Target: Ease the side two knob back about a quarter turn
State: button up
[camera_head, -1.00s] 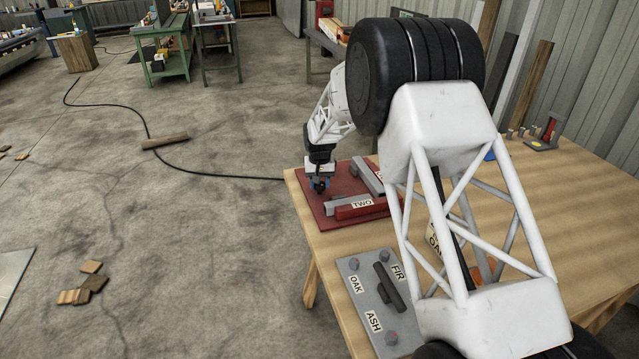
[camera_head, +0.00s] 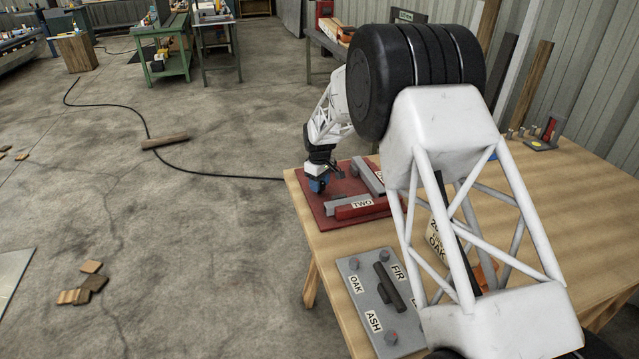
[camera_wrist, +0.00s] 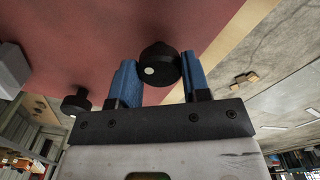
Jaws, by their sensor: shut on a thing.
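My gripper (camera_head: 318,185) points down over the board's left part, left of that label. In the wrist view its blue fingers (camera_wrist: 160,82) are shut on a black knob (camera_wrist: 156,55) with a pale dot on its face. No label shows beside this knob. A second black knob (camera_wrist: 77,102) stands apart on the board, left of the fingers. In the head view my gripper hides the held knob.
A grey plate (camera_head: 366,290) labelled OAK, FIR and ASH, with a dark handle (camera_head: 388,285), lies nearer on the table. A second labelled block on the board is partly hidden by my arm. The board's edge is close to the table's left edge, with open floor beyond.

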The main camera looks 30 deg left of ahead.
dwell(0.3)
jog(key=o, duration=0.9)
jog(key=shift+o, duration=0.2)
jog(key=shift+r, duration=0.1)
jog(key=shift+r, duration=3.85)
